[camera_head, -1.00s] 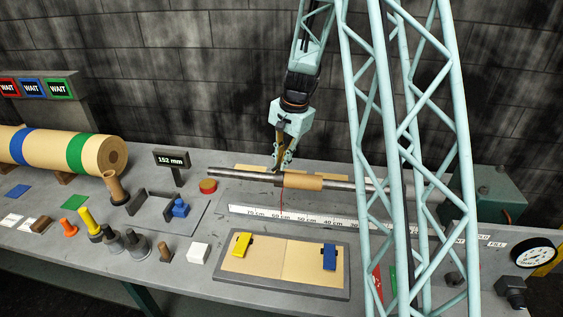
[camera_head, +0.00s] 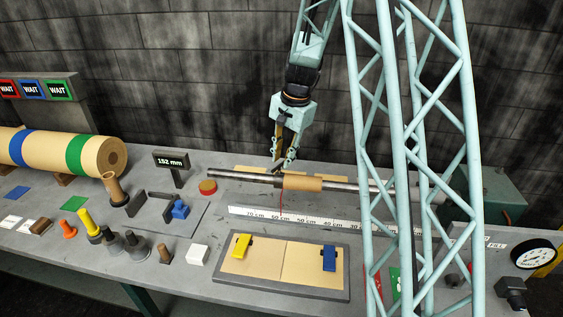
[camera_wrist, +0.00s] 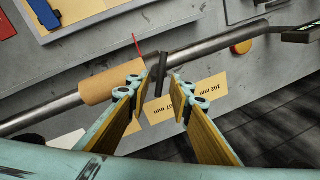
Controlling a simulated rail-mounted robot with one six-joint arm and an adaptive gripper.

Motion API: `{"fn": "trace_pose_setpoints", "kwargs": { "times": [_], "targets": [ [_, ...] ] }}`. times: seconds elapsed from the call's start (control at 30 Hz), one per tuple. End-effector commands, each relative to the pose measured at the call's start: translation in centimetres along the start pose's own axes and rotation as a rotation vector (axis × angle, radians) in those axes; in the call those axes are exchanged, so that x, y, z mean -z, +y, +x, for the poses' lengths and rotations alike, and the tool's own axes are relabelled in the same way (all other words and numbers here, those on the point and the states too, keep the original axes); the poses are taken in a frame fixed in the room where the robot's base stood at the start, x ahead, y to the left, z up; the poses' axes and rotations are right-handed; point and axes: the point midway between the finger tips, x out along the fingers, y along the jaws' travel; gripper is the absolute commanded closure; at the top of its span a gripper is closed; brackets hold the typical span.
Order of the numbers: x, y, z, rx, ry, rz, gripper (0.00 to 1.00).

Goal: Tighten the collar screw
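The collar (camera_wrist: 151,60) is a dark ring on the grey steel shaft (camera_wrist: 210,42), beside a tan core (camera_wrist: 102,84). A dark screw bar (camera_wrist: 161,75) stands out from the collar, between my fingertips in the wrist view. My gripper (camera_wrist: 156,82) is open, with one finger on each side of the bar. A gap shows on both sides, so I see no contact. In the head view my gripper (camera_head: 284,164) is just above the shaft, by the left end of the core (camera_head: 303,184), and its fingers partly hide the collar and screw.
A ruler (camera_head: 318,220) lies in front of the shaft, with a thin red pointer (camera_head: 281,204) reaching near its 60 cm mark. Tan label cards (camera_wrist: 212,87) lie beneath the gripper. A framed board (camera_head: 283,286) with yellow and blue clips is nearer the front. My lattice column hides the shaft's right part.

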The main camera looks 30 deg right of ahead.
Motion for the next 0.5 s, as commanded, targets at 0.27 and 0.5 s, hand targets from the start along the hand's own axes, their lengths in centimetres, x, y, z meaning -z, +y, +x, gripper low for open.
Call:
{"fn": "trace_pose_setpoints", "kwargs": {
  "times": [0.27,0.5],
  "targets": [
    [0.1,-0.1,-3.6,0.002,0.002,-0.001,0.8],
    [0.0,-0.1,-6.7,0.002,0.002,0.001,0.8]
  ]
}}
